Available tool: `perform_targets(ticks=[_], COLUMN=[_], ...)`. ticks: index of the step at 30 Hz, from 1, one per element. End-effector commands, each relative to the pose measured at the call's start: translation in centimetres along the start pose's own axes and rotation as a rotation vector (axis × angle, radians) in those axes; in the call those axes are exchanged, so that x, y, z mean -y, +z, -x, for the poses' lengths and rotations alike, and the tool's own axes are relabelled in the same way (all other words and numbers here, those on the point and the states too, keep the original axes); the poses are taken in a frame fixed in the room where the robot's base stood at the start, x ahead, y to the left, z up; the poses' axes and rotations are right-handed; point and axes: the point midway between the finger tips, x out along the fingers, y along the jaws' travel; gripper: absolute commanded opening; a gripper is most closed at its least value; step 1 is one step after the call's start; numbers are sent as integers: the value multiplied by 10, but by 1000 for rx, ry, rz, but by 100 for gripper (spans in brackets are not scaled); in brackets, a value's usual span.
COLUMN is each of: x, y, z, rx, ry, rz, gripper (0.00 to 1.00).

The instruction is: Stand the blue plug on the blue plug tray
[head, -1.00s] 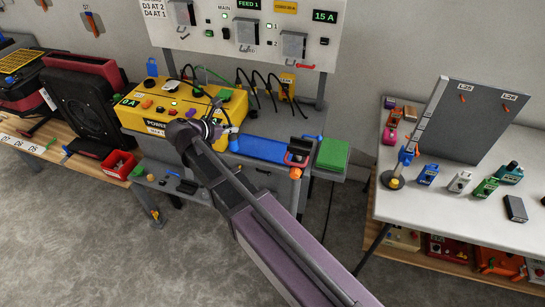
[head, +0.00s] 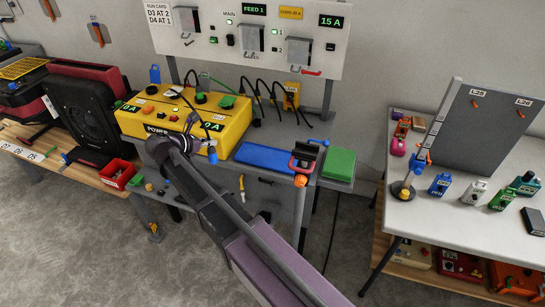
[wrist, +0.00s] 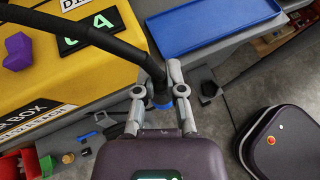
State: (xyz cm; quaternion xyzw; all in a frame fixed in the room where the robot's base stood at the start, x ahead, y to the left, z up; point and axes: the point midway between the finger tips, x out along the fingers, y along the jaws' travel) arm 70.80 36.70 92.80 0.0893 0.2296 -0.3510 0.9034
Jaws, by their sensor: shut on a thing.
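The blue plug (head: 212,155) hangs upright at the end of a black cable. My gripper (head: 203,146) is shut on it, in front of the yellow power box (head: 238,118). In the wrist view, the blue plug (wrist: 160,103) shows between the fingers of my gripper (wrist: 159,92), partly hidden by them and the cable. The blue plug tray (head: 262,159) lies flat and empty on the grey bench, to the right of the plug and apart from it. It also shows in the wrist view (wrist: 215,22), ahead and to the right of the fingers.
A green tray (head: 339,163) lies right of a red and black holder (head: 304,158) at the bench edge. Black cables run from the panel to a small yellow box (head: 291,94). A white table (head: 440,220) with several coloured devices stands at right.

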Motion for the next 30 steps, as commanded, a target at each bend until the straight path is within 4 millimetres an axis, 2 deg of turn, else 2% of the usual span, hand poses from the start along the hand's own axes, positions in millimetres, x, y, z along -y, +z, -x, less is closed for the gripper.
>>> perform_targets(ticks=[8, 24, 30], x=[7, 30, 35], y=[9, 47, 55], z=[-22, -112, -130], rx=[0, 0, 0], ry=[-2, -3, -2], rz=[-1, -2, -2], gripper=[0, 0, 0])
